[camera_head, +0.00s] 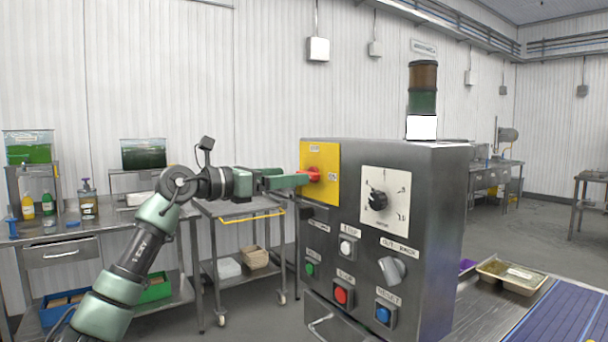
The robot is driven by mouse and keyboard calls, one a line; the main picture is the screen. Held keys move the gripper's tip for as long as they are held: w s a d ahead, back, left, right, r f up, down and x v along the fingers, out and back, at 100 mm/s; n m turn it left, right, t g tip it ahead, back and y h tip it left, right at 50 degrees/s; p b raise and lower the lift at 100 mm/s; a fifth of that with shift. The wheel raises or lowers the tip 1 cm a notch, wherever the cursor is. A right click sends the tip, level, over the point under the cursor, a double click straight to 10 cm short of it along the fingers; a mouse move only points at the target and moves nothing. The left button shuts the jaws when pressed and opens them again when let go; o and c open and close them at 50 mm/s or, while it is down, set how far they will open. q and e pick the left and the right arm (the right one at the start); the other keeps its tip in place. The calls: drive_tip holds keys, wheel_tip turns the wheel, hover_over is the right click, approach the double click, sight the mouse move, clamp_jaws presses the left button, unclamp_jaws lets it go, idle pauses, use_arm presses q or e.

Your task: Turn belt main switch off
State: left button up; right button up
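The main switch is a red rotary knob (315,173) on a yellow plate (328,188) at the upper left of the grey control box (437,220). My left gripper (304,179) comes in from the left with its green fingers at the knob, partly covering it. I cannot tell whether the fingers are closed around the knob or only beside it. The knob's exact angle is hard to read. My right gripper is not in view.
The box also carries a black dial (377,201), a grey selector (391,270), and red (341,295), green and blue buttons. A signal tower (423,95) stands on top. A blue conveyor belt (570,312) and a tray (510,276) lie at right. A wheeled cart (240,208) stands behind my arm.

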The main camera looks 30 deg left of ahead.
use_arm(q)
drive_tip(key=p+x, duration=0.1)
drive_tip(key=x, duration=0.4)
drive_tip(key=shift+c, duration=0.3)
drive_tip(key=c, duration=1.3)
